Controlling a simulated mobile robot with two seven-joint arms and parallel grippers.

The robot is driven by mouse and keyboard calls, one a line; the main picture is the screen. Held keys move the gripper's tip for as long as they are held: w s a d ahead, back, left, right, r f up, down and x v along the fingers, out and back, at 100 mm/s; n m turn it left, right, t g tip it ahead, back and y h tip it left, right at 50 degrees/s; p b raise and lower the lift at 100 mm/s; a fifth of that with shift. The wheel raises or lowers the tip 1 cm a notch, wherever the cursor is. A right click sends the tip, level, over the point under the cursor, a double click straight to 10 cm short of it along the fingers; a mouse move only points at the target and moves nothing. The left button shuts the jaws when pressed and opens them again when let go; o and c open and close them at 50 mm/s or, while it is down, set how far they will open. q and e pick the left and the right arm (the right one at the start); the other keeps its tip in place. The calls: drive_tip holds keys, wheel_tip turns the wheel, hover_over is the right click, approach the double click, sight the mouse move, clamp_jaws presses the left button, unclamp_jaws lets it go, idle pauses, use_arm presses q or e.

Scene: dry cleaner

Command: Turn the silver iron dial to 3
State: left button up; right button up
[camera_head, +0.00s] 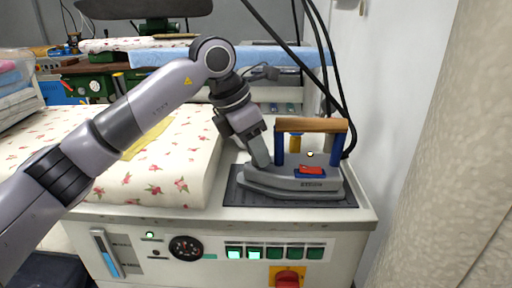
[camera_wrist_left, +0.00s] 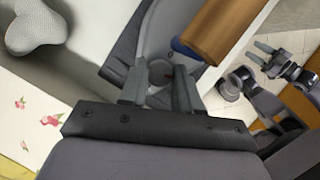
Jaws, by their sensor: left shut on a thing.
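The silver iron (camera_head: 290,183) has a wooden handle (camera_head: 311,125) on blue posts and a red switch. It stands flat on a dark mat (camera_head: 234,196). My left gripper (camera_head: 262,163) reaches down to the iron's left, front part. In the left wrist view the left gripper (camera_wrist_left: 159,80) has its fingers on either side of a small round grey dial (camera_wrist_left: 158,73) with a red mark, and is shut on it. The fingers partly hide the dial, and its numbers cannot be read. My right gripper (camera_wrist_left: 266,54) is off to the side over the floor, its fingers apart and empty.
A flowered padded board (camera_head: 170,175) lies left of the mat. Black hoses (camera_head: 325,90) hang behind the iron, and a wall (camera_head: 385,90) stands close on the right. The cabinet front has a gauge (camera_head: 186,248), green buttons (camera_head: 275,253) and a red knob (camera_head: 289,279).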

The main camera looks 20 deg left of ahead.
use_arm(q)
drive_tip(key=shift+r+m+h+p, duration=0.2)
drive_tip(key=shift+m+h+p, duration=0.1)
drive_tip(key=shift+m+p, duration=0.6)
drive_tip(key=shift+p, duration=0.05)
drive_tip(key=shift+w+m+g+p, duration=0.1)
drive_tip(key=shift+m+g+p, duration=0.25)
drive_tip(key=shift+m+g, duration=0.05)
drive_tip(key=m+g+p, duration=0.1)
drive_tip(key=m+p, duration=0.1)
drive_tip(key=shift+r+m+h, duration=0.1)
drive_tip(key=shift+m+h, duration=0.2)
drive_tip(key=m+g+p, duration=0.1)
drive_tip(key=m+p, duration=0.1)
drive_tip(key=shift+w+m, duration=0.15)
drive_tip(key=shift+m, duration=0.25)
drive_tip(key=m+g+p, duration=0.1)
drive_tip(key=m, duration=0.2)
drive_tip(key=shift+w+p, duration=0.1)
drive_tip(key=shift+p, duration=0.25)
drive_tip(key=shift+m+g, duration=0.4)
drive_tip(key=shift+m, duration=0.3)
use_arm(e)
wheel_tip(320, 180, up, 7)
drive_tip(key=d, duration=0.1)
drive_tip(key=shift+s+r, duration=0.15)
drive_tip(key=shift+s, duration=0.1)
use_arm(q)
drive_tip(key=shift+f, duration=0.2)
